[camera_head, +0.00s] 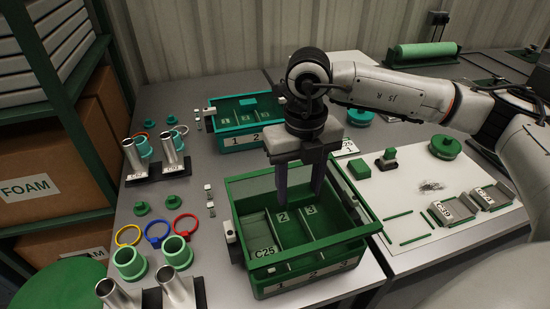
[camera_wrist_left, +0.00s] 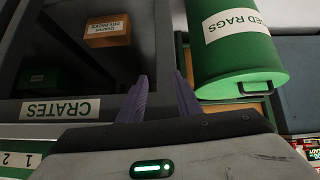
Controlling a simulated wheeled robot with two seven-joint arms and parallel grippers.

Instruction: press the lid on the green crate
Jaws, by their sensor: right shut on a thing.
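The green crate (camera_head: 262,291) stands on the near bench, numbers on its front and numbered compartments inside. A green-rimmed frame (camera_head: 236,192), which looks like the lid with a see-through middle, lies over the crate's top. I cannot tell whether its edges sit fully down. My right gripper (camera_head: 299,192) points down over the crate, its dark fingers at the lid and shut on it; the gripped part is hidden. My left gripper (camera_wrist_left: 160,98) is open and empty in the left wrist view, away from the crate.
A teal crate (camera_head: 229,143) stands behind. Metal tubes (camera_head: 172,150), green rings and coloured loops lie left. A white mat (camera_head: 405,185) with green parts and grey trays is right. In the left wrist view a green rag bin (camera_wrist_left: 235,65) stands beside a dark crates shelf.

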